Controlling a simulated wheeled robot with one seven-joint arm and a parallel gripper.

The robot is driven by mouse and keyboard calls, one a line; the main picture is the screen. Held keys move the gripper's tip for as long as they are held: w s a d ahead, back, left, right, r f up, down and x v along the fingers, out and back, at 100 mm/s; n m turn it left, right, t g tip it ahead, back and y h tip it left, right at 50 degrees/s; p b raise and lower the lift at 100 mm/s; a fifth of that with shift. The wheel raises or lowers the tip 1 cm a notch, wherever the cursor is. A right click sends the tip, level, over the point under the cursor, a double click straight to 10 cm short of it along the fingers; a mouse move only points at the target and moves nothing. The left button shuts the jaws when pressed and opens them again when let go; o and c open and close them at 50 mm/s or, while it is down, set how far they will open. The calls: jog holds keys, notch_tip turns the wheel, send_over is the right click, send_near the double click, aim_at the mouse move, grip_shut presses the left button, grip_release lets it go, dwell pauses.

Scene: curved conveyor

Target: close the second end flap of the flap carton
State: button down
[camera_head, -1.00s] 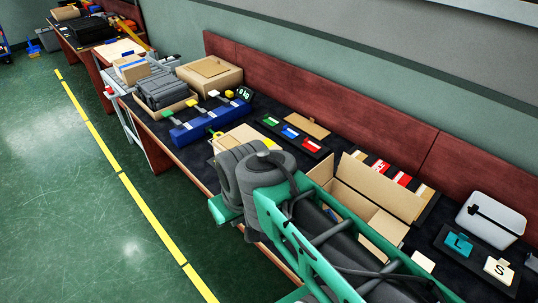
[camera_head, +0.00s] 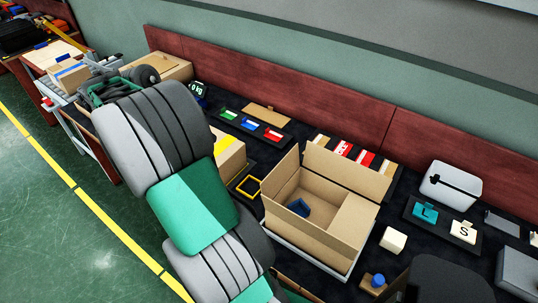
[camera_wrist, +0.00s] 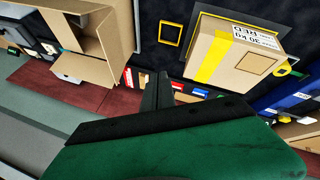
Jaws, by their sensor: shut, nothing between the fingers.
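The flap carton (camera_head: 310,239) stands open on the dark bench in the head view. A far long flap (camera_head: 345,172) stands up. A panel at its right end (camera_head: 354,220) lies folded inward over the opening. The left end (camera_head: 281,180) looks upright, and a small blue item (camera_head: 298,207) lies inside. In the wrist view the carton (camera_wrist: 88,37) is at upper left with flaps spread. My gripper (camera_wrist: 158,85) is shut and empty, apart from the carton. In the head view my arm is left of the carton; the fingertips cannot be made out.
A taped carton (camera_wrist: 240,60) with a yellow strip is near my gripper in the wrist view. A yellow square frame (camera_head: 248,186) lies left of the flap carton. A white block (camera_head: 393,240) and a white bin (camera_head: 446,186) are to its right. A red-brown wall (camera_head: 300,100) runs behind.

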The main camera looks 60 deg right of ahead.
jog(key=s+d+f+m+g+y, duration=0.1)
jog(key=s+d+f+m+g, duration=0.2)
jog(key=s+d+m, duration=0.3)
jog(key=b, duration=0.3)
send_near(284, 168)
notch_tip(284, 168, down, 3)
jog(key=s+d, duration=0.1)
jog(key=d, duration=0.1)
jog(key=shift+s+f+g, duration=0.1)
jog(key=shift+f+g, duration=0.2)
jog(key=shift+s+b, duration=0.15)
jog(key=shift+b, duration=0.25)
